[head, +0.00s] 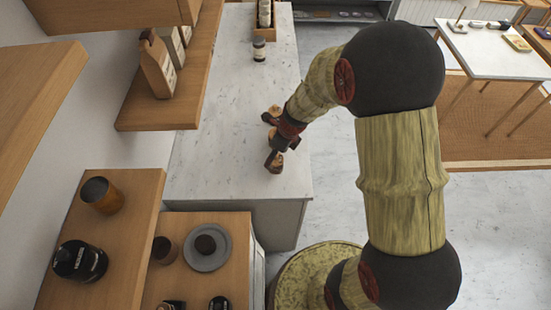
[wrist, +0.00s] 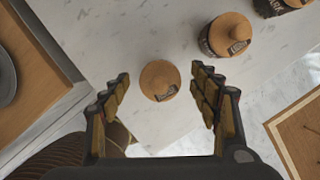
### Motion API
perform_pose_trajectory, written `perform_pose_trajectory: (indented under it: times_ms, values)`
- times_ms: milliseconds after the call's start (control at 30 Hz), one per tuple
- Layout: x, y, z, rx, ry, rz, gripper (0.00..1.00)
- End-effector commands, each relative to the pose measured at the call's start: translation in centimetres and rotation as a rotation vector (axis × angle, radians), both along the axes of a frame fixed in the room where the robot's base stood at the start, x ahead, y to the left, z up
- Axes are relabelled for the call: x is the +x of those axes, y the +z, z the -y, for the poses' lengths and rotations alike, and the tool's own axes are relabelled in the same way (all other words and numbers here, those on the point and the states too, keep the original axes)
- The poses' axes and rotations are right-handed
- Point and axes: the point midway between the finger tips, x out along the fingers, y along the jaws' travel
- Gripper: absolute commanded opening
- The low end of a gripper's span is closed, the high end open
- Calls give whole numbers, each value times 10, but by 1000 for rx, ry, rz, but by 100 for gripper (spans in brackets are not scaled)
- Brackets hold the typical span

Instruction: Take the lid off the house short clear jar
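A jar with a round wooden lid (wrist: 160,78) and a small dark label lies between my fingers in the wrist view. My gripper (wrist: 161,90) is open, one finger to each side of this lid, with gaps showing between. In the head view my gripper (head: 277,152) is over the near end of the marble counter, by a wooden-lidded jar (head: 276,167). A second jar (wrist: 230,35) with a wooden knobbed lid and a dark label stands farther up and right in the wrist view. The labels are too small to read, so I cannot tell which is the house jar.
A third dark-labelled container (wrist: 275,6) is cut off at the wrist view's top right. The marble counter (head: 225,105) is mostly clear; a small jar (head: 259,50) stands farther back. Wooden shelves (head: 170,85) overhang at left. A grey plate (head: 208,262) is on the near wooden top.

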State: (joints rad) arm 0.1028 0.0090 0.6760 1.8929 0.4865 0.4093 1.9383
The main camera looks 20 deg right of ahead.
Motion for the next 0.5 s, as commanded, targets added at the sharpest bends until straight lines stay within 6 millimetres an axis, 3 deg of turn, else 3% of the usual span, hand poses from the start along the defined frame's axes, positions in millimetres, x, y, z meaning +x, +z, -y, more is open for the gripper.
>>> perform_pose_trajectory:
  times_ms: [500]
  values:
    - [0, 0, 0, 0, 0, -1, 31]
